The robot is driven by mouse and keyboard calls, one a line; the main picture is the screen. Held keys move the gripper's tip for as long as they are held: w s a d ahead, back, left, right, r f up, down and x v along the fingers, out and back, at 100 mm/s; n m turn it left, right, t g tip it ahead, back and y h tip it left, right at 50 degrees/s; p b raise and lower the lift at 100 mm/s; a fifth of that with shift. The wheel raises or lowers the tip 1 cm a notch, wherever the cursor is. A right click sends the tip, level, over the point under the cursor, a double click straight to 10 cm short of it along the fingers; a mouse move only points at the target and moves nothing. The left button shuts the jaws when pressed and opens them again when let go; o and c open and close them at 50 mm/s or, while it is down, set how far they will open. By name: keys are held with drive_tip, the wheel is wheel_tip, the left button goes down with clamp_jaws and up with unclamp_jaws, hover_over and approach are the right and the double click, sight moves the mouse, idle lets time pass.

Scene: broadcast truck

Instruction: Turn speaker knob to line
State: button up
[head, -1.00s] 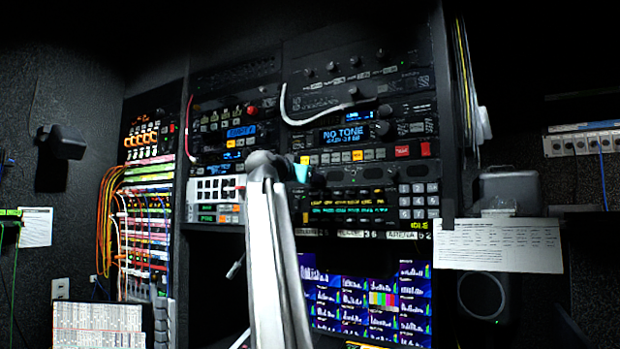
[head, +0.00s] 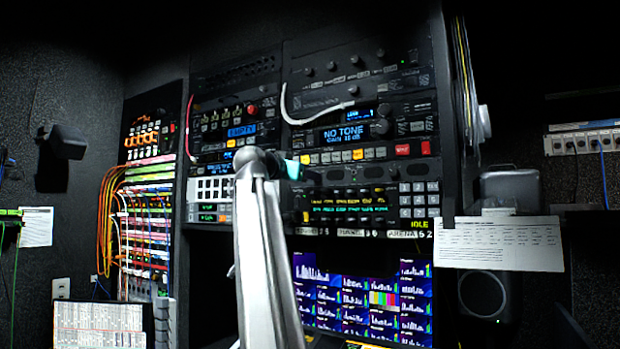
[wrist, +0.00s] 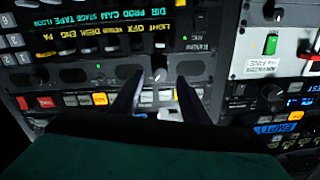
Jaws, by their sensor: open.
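A small dark knob (wrist: 159,75) with a pale mark shows in the wrist view, on a dark rack strip with oval grilles. I take it for the speaker knob; its label and the line are too small to read. My gripper (wrist: 158,88) is open, with one dark finger on each side of the knob in the picture. I cannot tell whether the fingers touch it. In the head view my gripper (head: 313,178) is at the left part of the same strip (head: 365,178), and the knob is hidden or too dark to make out.
Below the strip is a keyed panel (head: 345,203) with yellow and green text. Above it is a unit reading NO TONE (head: 343,135) with a white cable (head: 300,121). Monitors (head: 370,298) are lower down. A paper sheet (head: 498,243) sticks out at right.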

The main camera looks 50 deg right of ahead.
drive_tip(key=p+v, duration=0.6)
drive_tip(key=v, duration=0.3)
drive_tip(key=shift+a, duration=0.3)
drive_tip(key=shift+s, duration=0.1)
drive_tip(key=shift+r, duration=0.15)
idle(0.3)
